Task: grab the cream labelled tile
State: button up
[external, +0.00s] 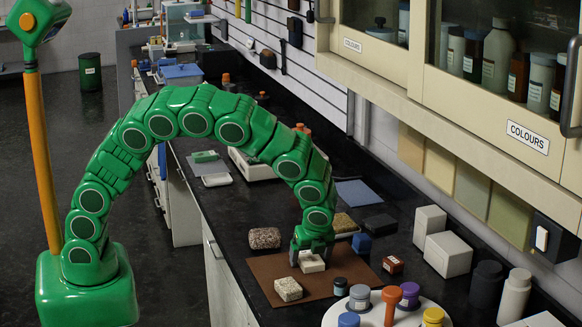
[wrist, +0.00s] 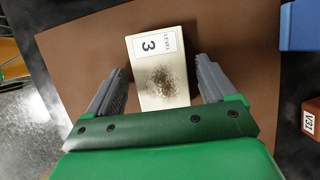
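The cream labelled tile (wrist: 160,75) lies on the brown mat (wrist: 85,70). In the wrist view it has a white label reading "LEVEL 3" and a dark speckled patch on its face. My gripper (wrist: 163,66) is open, with one grey finger on each side of the tile and a narrow gap on both sides. In the external view, my gripper (external: 311,248) is right over the tile (external: 312,264) and hides part of it. I cannot tell the exact height of the fingertips.
A speckled cream block (external: 288,289) lies on the mat at front left. A brown speckled block (external: 265,238), a blue block (external: 362,243) and a dark red block (external: 393,265) are nearby. Small jars (external: 359,297) stand at front right, and white boxes (external: 448,254) stand to the right.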

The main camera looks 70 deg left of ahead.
aim_at(307, 255)
jog(key=c, duration=1.1)
jog(key=shift+o, duration=0.2)
jog(key=shift+r, duration=0.1)
jog(key=shift+r, duration=0.25)
notch_tip(307, 255, up, 3)
jog(key=shift+s+r, duration=0.1)
jog(key=s+a+r, duration=0.3)
jog(key=s+r, duration=0.6)
jog(key=s, duration=0.4)
jog(key=shift+s+a+r, duration=0.15)
jog(key=shift+r, duration=0.05)
